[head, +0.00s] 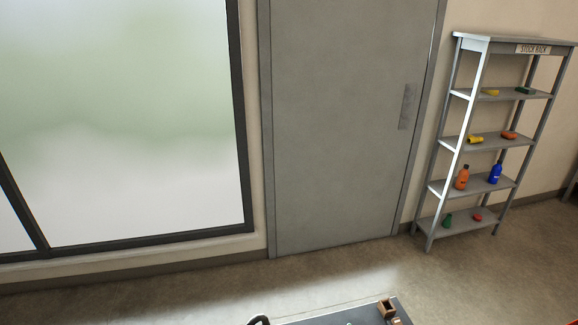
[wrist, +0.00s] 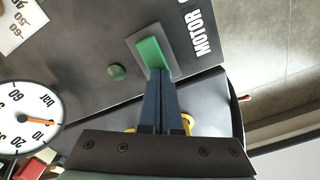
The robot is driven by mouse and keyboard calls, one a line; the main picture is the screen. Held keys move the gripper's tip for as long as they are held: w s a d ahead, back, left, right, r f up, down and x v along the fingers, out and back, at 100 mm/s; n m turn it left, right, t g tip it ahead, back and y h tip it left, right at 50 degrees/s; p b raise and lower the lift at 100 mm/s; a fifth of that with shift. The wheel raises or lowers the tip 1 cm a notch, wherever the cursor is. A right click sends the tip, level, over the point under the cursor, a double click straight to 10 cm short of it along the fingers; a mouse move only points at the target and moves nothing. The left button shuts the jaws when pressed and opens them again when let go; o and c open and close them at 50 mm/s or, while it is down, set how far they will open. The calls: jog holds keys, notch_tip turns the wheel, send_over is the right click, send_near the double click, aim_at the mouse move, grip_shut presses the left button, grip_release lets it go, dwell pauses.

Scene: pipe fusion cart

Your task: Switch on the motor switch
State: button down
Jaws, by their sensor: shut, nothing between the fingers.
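The motor switch (wrist: 151,52) shows in the wrist view as a green rocker on a grey square plate, set in a dark panel. White lettering reading "MOTOR" (wrist: 203,36) is beside it, partly cut off by the frame. My gripper (wrist: 160,74) reaches up from the bottom of the wrist view, its two dark blue fingers together and empty. The fingertips overlap the lower end of the green rocker; I cannot tell whether they touch it. The rocker's lower end is partly hidden by them. The head view shows neither the switch nor my gripper.
A round green button (wrist: 117,71) sits left of the switch, and a white dial gauge (wrist: 25,120) with an orange needle is at the left. The panel edge drops to open floor (wrist: 285,65) at right. In the head view, a stock rack (head: 490,140) stands beside a grey door (head: 345,125).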

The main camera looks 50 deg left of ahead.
notch_tip(320, 180, up, 7)
jog(key=p, duration=0.7)
dwell(0.3)
jog(key=shift+f, duration=0.1)
dwell(0.4)
